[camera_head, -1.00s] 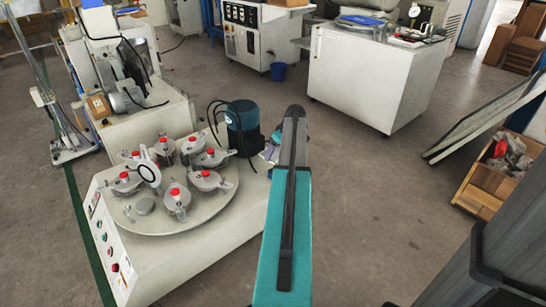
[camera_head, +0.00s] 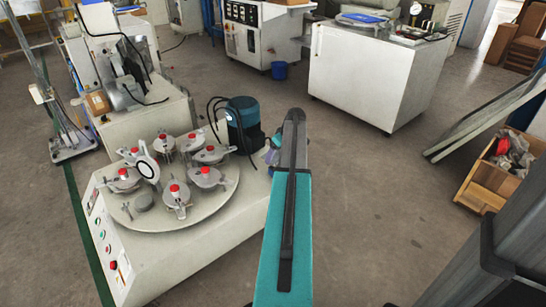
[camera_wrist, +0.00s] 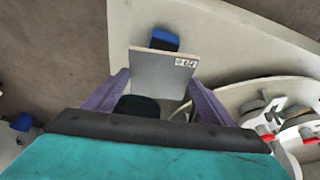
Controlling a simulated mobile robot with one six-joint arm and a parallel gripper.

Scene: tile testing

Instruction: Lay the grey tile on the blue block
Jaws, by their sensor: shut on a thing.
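A grey square tile (camera_wrist: 160,76) with a small printed mark at its upper right corner is held in my gripper (camera_wrist: 160,88), between its two purple fingers. The blue block (camera_wrist: 164,38) shows just past the tile's far edge in the wrist view, on the pale machine top; the tile hides part of it. I cannot tell the height of the tile above the block. In the head view my arm hides most of the gripper (camera_head: 273,150), and neither the tile nor the block can be made out there.
A turntable (camera_head: 180,215) with several red-knobbed clamps fills the left of the machine top (camera_head: 225,240). A dark blue motor (camera_head: 244,125) stands behind it, close to my gripper. A white cabinet (camera_head: 360,75) stands farther back. Open floor (camera_head: 390,180) lies to the right.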

